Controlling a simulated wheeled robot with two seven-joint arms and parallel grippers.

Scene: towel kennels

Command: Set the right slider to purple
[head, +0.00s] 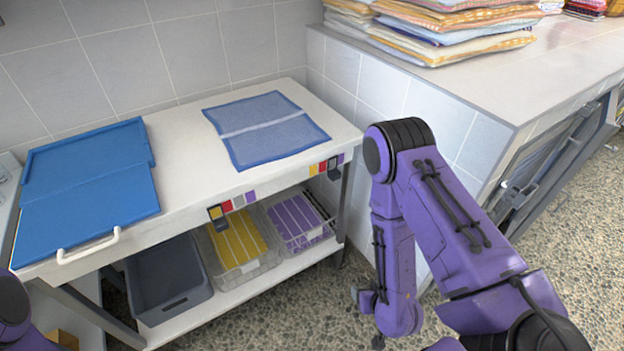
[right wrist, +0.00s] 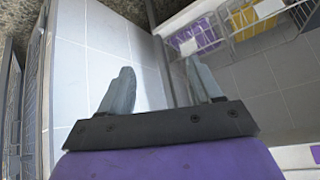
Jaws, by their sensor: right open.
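The right slider (head: 333,171) is a small dark clip on the right colour strip (head: 323,165), on the table's front edge. The strip runs yellow, red, grey, purple from left to right, and the slider sits at grey. The left slider (head: 216,214) sits at the yellow end of the left colour strip (head: 238,202). My right gripper (right wrist: 160,88) is open, with nothing between its fingers in the right wrist view. In the head view it is largely hidden by my right arm, low and right of the table. My left gripper is out of view.
A blue folding board (head: 85,190) and a blue towel (head: 265,128) lie on the white table (head: 185,140). Grey, yellow-lined (head: 237,245) and purple-lined (head: 297,222) bins stand on the shelf below. A tiled counter (head: 480,85) with stacked towels (head: 440,25) stands right.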

